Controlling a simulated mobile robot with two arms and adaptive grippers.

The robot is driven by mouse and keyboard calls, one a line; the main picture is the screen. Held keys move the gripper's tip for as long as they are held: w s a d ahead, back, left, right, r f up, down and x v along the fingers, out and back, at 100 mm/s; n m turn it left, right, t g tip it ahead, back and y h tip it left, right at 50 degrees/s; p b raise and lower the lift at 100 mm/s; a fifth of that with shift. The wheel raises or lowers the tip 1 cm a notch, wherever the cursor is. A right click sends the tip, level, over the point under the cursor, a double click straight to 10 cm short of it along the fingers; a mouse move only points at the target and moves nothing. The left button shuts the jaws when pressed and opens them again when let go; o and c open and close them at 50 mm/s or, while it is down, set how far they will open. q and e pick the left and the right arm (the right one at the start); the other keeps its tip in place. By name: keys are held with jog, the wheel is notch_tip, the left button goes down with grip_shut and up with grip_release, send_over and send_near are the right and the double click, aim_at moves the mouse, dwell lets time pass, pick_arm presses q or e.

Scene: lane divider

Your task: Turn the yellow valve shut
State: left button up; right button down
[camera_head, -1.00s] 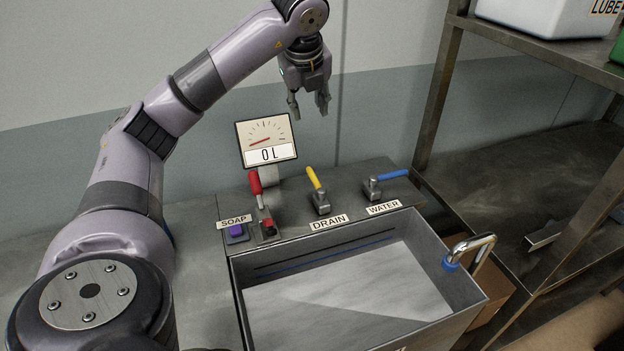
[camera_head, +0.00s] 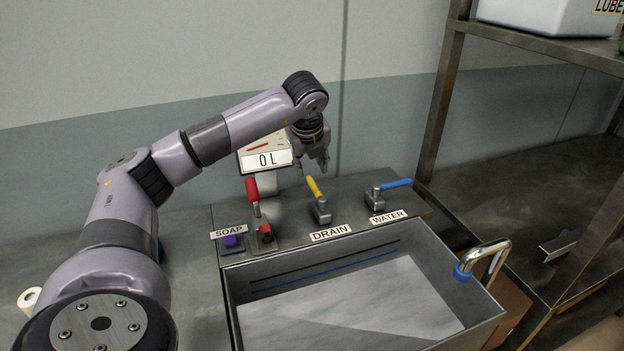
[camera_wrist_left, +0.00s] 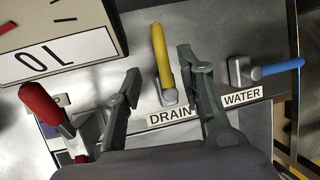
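The yellow valve (camera_head: 315,190) is a lever on a grey block behind the DRAIN label (camera_head: 331,232). In the head view its handle points up and slightly left, away from the basin. My left gripper (camera_head: 313,172) points down just above and behind the handle's end. In the left wrist view the gripper (camera_wrist_left: 163,85) is open, and the yellow handle (camera_wrist_left: 161,55) shows between its two fingers, apparently touching neither. Whether the fingers are level with the handle is hard to tell. My right gripper is not in view.
The red lever (camera_head: 252,189) stands left of the yellow one, and the blue WATER lever (camera_head: 396,184) lies to its right. A gauge reading 0 L (camera_head: 266,160) is close behind my left gripper. The basin (camera_head: 232,300) in front looks empty. A metal shelf (camera_head: 437,110) stands at right.

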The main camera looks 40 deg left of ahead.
aim_at(312, 183)
pick_arm(q)
jog(key=x, duration=0.7)
jog(key=shift+f+p, duration=0.25)
jog(key=shift+p, duration=0.1)
jog(key=shift+c, duration=0.3)
grip_shut()
